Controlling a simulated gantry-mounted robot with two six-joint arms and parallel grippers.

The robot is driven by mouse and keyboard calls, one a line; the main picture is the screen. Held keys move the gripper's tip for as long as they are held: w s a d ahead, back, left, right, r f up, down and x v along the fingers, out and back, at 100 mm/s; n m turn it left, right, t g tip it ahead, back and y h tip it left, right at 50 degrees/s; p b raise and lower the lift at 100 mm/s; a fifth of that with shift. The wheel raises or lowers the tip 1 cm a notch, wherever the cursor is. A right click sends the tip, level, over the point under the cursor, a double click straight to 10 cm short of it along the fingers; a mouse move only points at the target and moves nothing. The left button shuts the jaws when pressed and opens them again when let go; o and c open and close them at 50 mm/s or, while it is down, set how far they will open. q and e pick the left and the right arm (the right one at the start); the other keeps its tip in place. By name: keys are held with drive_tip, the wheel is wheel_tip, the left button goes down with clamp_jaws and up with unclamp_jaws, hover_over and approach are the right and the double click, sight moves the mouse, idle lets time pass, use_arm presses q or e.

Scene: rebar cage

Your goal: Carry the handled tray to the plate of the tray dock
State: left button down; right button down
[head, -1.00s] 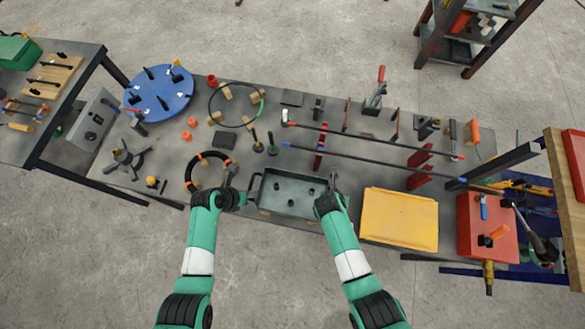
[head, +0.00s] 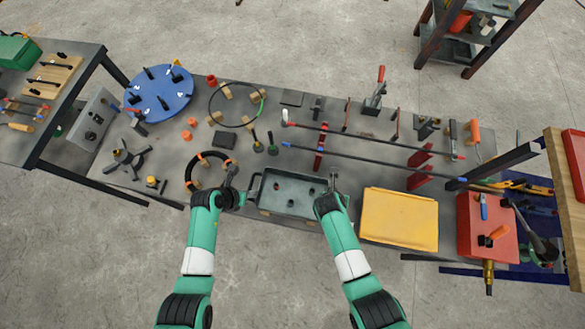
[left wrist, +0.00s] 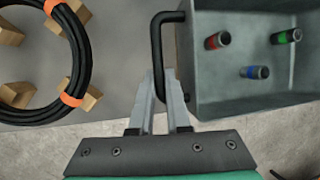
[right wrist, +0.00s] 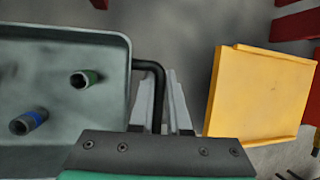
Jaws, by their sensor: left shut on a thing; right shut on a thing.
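The handled tray (head: 290,211) is a grey-green open box with a black handle at each end, at the front middle of the bench. Three small sockets with coloured bands lie in it. My left gripper (left wrist: 168,92) is shut on the tray's left handle (left wrist: 156,50). My right gripper (right wrist: 160,98) is shut on its right handle (right wrist: 150,66). In the head view my left gripper (head: 233,177) and right gripper (head: 331,182) stand at either end of the tray. A yellow plate (head: 399,217) with raised edges, apparently the tray dock's plate, lies right of the tray.
A black hose ring with orange bands (head: 190,173) lies on wooden blocks left of the tray. Long dark bars (head: 370,162) on red supports run behind the tray and plate. A red box (head: 486,238) stands right of the yellow plate. Little free bench shows between tray and plate.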

use_arm(q)
drive_tip(key=shift+r, duration=0.15)
use_arm(e)
drive_tip(key=shift+r, duration=0.2)
